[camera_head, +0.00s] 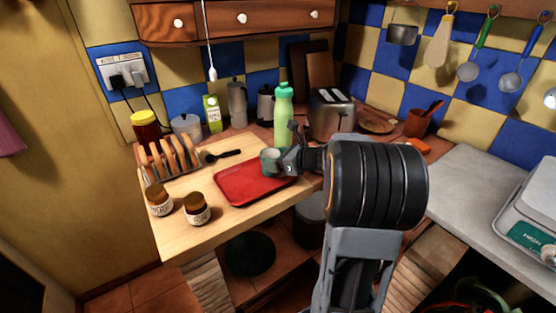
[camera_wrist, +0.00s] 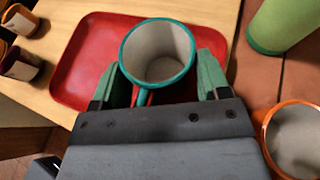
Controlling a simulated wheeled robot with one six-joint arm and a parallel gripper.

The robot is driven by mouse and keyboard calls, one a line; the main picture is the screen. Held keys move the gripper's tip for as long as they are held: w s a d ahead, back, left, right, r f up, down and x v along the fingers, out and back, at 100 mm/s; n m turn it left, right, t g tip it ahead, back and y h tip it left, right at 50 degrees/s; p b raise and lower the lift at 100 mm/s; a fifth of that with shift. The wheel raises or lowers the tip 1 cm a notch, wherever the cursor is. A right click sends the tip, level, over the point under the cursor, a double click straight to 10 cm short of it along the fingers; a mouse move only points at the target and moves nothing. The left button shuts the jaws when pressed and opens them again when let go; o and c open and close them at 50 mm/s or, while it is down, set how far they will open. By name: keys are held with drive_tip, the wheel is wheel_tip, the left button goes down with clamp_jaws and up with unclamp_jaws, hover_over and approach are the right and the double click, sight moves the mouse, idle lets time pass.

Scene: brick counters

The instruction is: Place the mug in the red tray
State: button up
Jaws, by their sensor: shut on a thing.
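The mug (camera_head: 270,160) is pale inside with a teal rim. In the wrist view the mug (camera_wrist: 158,56) sits between the green fingers of my gripper (camera_wrist: 160,80), its opening facing the camera and its handle toward the gripper body. My gripper (camera_head: 287,161) is shut on the mug. The red tray (camera_head: 245,187) lies on the wooden counter and is bare in the head view. The mug is over the tray's far right part there, and over the tray (camera_wrist: 85,62) in the wrist view. I cannot tell whether the mug touches the tray.
A green bottle (camera_head: 283,115) stands close behind the mug. An orange-rimmed mug (camera_wrist: 292,138) is right of my gripper in the wrist view. Two jars (camera_head: 197,209) and a toast rack (camera_head: 170,158) stand left of the tray. A black spoon (camera_head: 222,155) lies behind it.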

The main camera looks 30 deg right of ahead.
drive_tip(key=shift+f, duration=0.15)
drive_tip(key=o, duration=1.3)
drive_tip(key=shift+s+d+r, duration=0.1)
drive_tip(key=shift+r, duration=0.2)
drive_tip(key=p+v, duration=0.1)
drive_tip(key=v, duration=1)
drive_tip(key=s+a+f+n+g+h, duration=0.2)
drive_tip(key=a+n, duration=0.4)
drive_tip(key=n, duration=0.4)
drive_tip(key=s+a+f+n+g+h, duration=0.2)
drive_tip(key=s+a+n, duration=0.3)
drive_tip(key=n, duration=0.5)
drive_tip(key=s+a+f+n+g+h, duration=0.2)
drive_tip(key=s+a+f+n+g, duration=0.1)
drive_tip(key=a+n, duration=0.4)
drive_tip(key=s+n+g, duration=0.1)
drive_tip(key=n, duration=0.2)
drive_tip(key=shift+s+g+h, duration=0.3)
drive_tip(key=shift+s, duration=0.05)
